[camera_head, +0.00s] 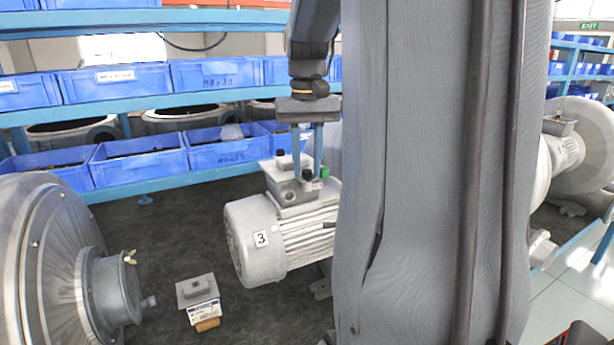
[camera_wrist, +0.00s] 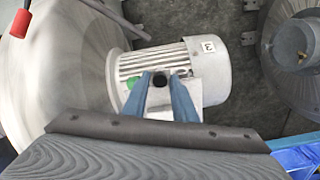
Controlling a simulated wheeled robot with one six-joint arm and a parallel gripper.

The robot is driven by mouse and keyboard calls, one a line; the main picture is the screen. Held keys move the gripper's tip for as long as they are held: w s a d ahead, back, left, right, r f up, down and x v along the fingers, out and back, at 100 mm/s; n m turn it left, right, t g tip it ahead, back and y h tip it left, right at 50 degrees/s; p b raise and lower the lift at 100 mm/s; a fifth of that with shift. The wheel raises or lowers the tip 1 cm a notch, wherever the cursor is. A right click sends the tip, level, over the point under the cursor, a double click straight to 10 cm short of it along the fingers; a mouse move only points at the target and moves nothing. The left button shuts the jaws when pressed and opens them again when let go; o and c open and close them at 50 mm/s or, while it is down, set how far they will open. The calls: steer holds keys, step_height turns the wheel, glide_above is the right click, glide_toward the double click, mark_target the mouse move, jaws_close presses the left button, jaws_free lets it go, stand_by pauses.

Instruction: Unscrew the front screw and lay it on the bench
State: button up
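The grey motor (camera_head: 262,225) labelled 3 stands on the dark bench, with a terminal box (camera_head: 285,188) on top. It also shows in the wrist view (camera_wrist: 215,65). A black screw head (camera_head: 306,174) sits at the front of the box; another dark one (camera_head: 280,153) is farther back. My gripper (camera_head: 307,172) points down over the box with its blue fingers apart. In the wrist view the fingertips (camera_wrist: 160,76) stand either side of a black round head (camera_wrist: 160,81). Whether they touch it I cannot tell. A green part (camera_head: 324,172) is beside the right finger.
A grey plate (camera_head: 195,290) with a labelled card and a brown block (camera_head: 207,324) lie on the bench at front left. A large blower housing (camera_head: 45,260) stands at left. Blue bins (camera_head: 140,160) line the shelves behind. Bare bench (camera_head: 150,235) lies left of the motor.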

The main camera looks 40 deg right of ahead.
steer(key=m, duration=2)
